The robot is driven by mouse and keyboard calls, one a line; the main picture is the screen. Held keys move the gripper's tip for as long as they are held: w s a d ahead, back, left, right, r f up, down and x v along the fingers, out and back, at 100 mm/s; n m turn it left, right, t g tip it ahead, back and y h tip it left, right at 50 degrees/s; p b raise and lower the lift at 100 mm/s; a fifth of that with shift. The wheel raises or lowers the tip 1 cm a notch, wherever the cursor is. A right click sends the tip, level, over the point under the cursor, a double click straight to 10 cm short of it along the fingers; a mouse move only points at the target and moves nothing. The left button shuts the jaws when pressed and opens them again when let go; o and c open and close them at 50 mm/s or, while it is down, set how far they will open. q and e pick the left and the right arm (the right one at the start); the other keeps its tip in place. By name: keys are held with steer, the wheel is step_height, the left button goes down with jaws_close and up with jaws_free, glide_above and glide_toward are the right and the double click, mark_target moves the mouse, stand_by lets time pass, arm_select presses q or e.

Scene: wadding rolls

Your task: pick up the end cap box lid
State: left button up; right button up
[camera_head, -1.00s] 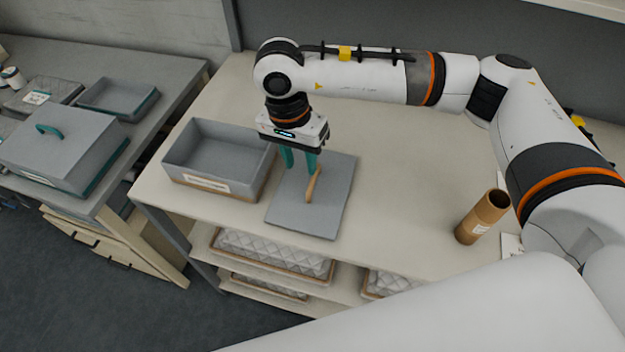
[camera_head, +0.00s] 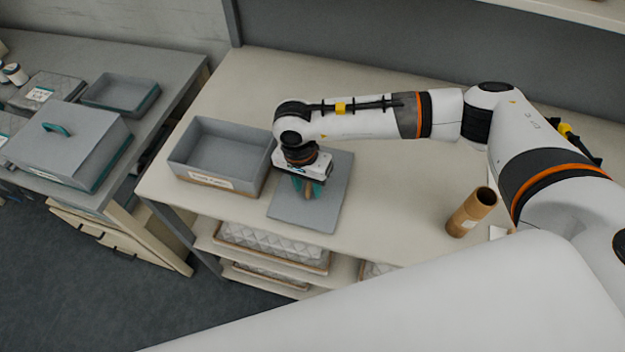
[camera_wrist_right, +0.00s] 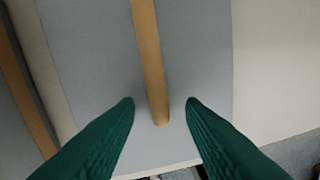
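The end cap box lid (camera_head: 298,214) is a flat grey panel lying on the cream table, just right of the open grey box. It has a narrow wooden handle (camera_wrist_right: 149,55) along its middle, mostly hidden by my gripper in the head view. My right gripper (camera_head: 308,190) points down low over the lid. In the right wrist view its green fingers (camera_wrist_right: 160,102) are apart, one on each side of the handle near its end, with gaps visible. Whether the fingertips touch the panel cannot be told. My left gripper is not in view.
The open grey box (camera_head: 198,172) stands left of the lid, close to my wrist. A brown cardboard tube (camera_head: 470,212) stands on the right of the table (camera_head: 395,205). A grey side table holds a lidded box (camera_head: 72,150) and a tray (camera_head: 120,95). Quilted rolls lie on shelves below.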

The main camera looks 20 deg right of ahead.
jaws_close()
